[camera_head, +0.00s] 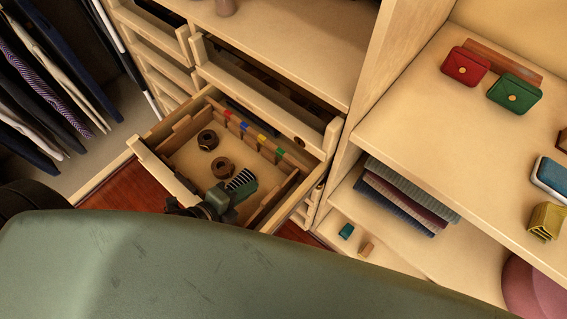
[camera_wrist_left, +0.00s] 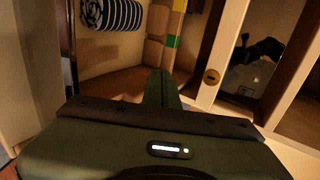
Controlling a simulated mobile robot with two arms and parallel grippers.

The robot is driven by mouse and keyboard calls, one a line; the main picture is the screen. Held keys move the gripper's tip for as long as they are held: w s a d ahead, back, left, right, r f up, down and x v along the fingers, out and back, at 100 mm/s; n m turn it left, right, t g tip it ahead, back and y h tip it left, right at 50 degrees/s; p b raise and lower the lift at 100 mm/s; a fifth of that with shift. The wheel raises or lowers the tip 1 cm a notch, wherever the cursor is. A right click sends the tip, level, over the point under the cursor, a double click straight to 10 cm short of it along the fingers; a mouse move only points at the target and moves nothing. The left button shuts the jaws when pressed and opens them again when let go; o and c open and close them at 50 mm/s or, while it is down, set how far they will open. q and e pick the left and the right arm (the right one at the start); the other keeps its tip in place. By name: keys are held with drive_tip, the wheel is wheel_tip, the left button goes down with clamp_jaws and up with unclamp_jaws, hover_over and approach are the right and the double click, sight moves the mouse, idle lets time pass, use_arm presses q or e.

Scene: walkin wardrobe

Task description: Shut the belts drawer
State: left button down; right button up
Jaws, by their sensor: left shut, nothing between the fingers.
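The belts drawer (camera_head: 160,164) stands pulled out of the cabinet in the head view. Inside it lie two brown rolled belts (camera_head: 207,140) and a navy-and-white striped roll (camera_head: 243,179). A divider with coloured tags runs across its back. My left gripper (camera_head: 232,192) is at the drawer's front part, close to the striped roll; I cannot tell whether it touches anything. In the left wrist view the green fingers (camera_wrist_left: 163,88) are together and empty, with the striped roll (camera_wrist_left: 111,14) beyond them to the left. My right gripper is not in view.
Another drawer (camera_head: 262,97) above is slightly open. Hanging trousers (camera_head: 45,85) are at left. At right, shelves hold a red purse (camera_head: 465,66), a green purse (camera_head: 514,93) and folded cloths (camera_head: 405,195). My own green body covers the lower foreground.

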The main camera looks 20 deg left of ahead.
use_arm(q)
approach(289, 157)
drive_tip(key=f, duration=0.4)
drive_tip(key=shift+w+d, duration=0.15)
drive_tip(key=shift+w, duration=0.25)
drive_tip(key=w, duration=0.1)
drive_tip(key=w+d+p, duration=0.1)
drive_tip(key=w, duration=0.1)
drive_tip(key=shift+d, duration=0.1)
drive_tip(key=shift+w+d, duration=0.15)
drive_tip(key=shift+w, duration=0.15)
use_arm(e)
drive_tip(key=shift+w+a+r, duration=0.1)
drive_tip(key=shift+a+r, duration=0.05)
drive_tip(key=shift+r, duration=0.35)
use_arm(q)
drive_tip(key=w, duration=0.1)
drive_tip(key=w+d, duration=0.1)
drive_tip(key=w, duration=0.2)
drive_tip(key=shift+w+d, duration=0.1)
drive_tip(key=shift+d, duration=0.3)
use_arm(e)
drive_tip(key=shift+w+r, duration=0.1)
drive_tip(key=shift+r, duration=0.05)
use_arm(q)
drive_tip(key=shift+a, duration=0.15)
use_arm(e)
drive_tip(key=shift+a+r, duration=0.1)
